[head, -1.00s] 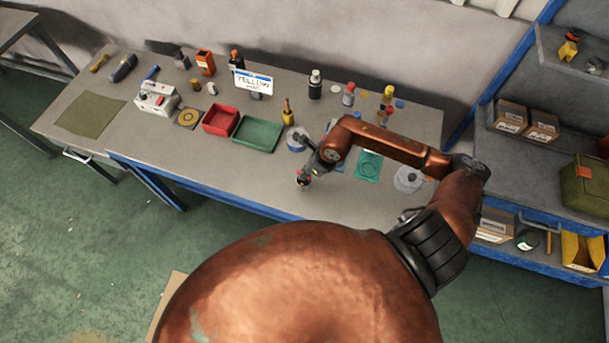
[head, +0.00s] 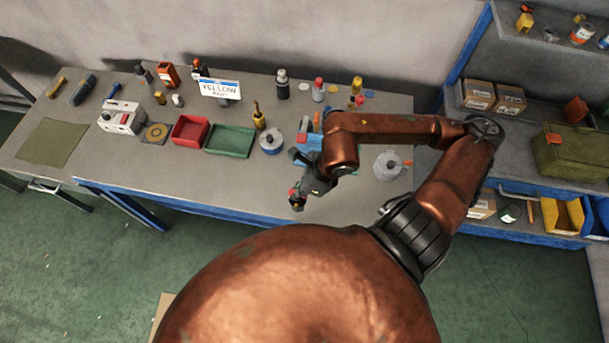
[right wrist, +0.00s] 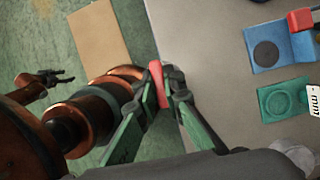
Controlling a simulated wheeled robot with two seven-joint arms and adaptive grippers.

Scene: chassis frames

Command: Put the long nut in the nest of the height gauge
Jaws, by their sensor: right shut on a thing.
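My right gripper (head: 297,198) is shut on a slender red piece (right wrist: 157,80), which I take for the long nut. It holds the piece above the table's front edge; the green-padded fingers (right wrist: 165,85) flank it in the right wrist view. A blue block (right wrist: 280,45) with a dark round spot and a red part stands at right there. Beside it is a green block (right wrist: 284,100) with a ring-shaped recess and a partly cut-off "mm" label. I cannot tell which is the height gauge. My left gripper (right wrist: 62,77) shows small at left, apart from everything.
The table (head: 260,185) has a clear front strip. Behind stand a red tray (head: 189,131), a green tray (head: 230,140), a round grey-blue item (head: 271,142) and several bottles. Shelves (head: 545,220) stand at right.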

